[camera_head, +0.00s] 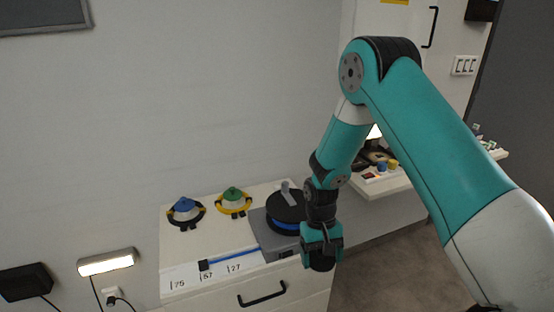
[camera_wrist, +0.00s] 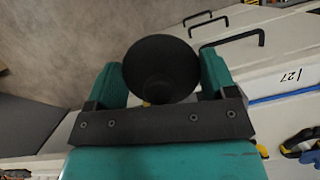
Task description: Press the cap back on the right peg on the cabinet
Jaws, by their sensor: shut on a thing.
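My gripper (camera_head: 322,243) is shut on a black round piece (camera_head: 321,263), which looks like a cap. In the wrist view it is a dark disc (camera_wrist: 161,68) between the two teal fingers. The gripper hangs at the right front edge of the white cabinet (camera_head: 215,243), right of the grey unit with a black disc (camera_head: 285,206). On the cabinet top stand a blue domed piece (camera_head: 184,206) in a black ring and, right of it, a green domed piece (camera_head: 233,196) in a yellow ring. I cannot tell which part is the right peg.
A blue bar with a black slider (camera_head: 204,265) runs along the cabinet's front, above numbered labels. A black drawer handle (camera_head: 262,296) juts out below. A second shelf with small items (camera_head: 380,166) stands behind my arm. A lit lamp (camera_head: 106,262) is at the left.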

